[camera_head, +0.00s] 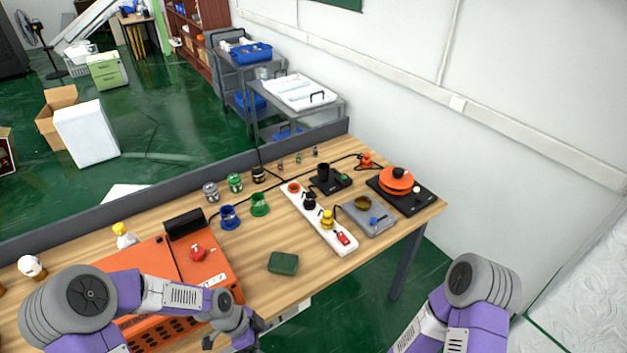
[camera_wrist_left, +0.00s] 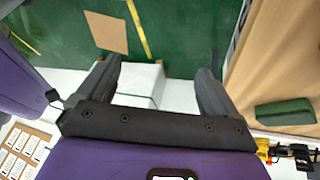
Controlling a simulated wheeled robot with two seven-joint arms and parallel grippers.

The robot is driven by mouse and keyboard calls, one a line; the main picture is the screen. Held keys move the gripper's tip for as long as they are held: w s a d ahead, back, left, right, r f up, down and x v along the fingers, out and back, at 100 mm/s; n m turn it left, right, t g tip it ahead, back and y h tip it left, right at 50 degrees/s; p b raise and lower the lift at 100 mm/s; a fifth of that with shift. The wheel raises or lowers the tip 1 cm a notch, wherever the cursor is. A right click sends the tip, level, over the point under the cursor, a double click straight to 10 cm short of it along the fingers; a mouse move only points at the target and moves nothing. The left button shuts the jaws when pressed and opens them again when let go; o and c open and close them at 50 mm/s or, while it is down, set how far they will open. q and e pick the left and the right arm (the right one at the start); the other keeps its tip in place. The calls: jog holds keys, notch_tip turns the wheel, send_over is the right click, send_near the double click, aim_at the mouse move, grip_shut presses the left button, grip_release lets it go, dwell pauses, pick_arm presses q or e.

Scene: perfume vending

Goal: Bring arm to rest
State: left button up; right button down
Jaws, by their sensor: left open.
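My left arm comes in from the left over the orange machine (camera_head: 170,285). Its gripper (camera_head: 235,340) is at the bottom edge of the head view, by the table's front edge, partly cut off. In the left wrist view the two fingers of my left gripper (camera_wrist_left: 158,75) are spread wide, with nothing between them. Beyond them are a white box (camera_wrist_left: 150,83) and green floor. My right arm (camera_head: 470,305) is bent at the bottom right, beside the table; its gripper is out of the frame.
A dark green box (camera_head: 283,264) lies near the front edge of the wooden table (camera_head: 335,275); it also shows in the left wrist view (camera_wrist_left: 286,112). A white power strip (camera_head: 318,218), a grey scale (camera_head: 368,218) and a black plate with an orange pot (camera_head: 398,181) stand further right.

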pick_arm(q)
jog(key=s+d+f+n+b, duration=0.1)
jog(key=s+f+n+b, duration=0.2)
jog(key=s+f+n, duration=0.2)
jog(key=s+d+f+n+t+y+b, duration=0.1)
jog(key=s+f+n+b, duration=0.3)
jog(key=f+n, duration=0.8)
jog(key=shift+s+d+f+n, duration=0.3)
jog(key=shift+s+d+f, duration=0.55)
jog(key=shift+s, duration=0.1)
pick_arm(e)
notch_tip(320, 180, down, 8)
jog(key=s, duration=0.1)
jog(key=shift+r, duration=0.15)
jog(key=shift+s, duration=0.1)
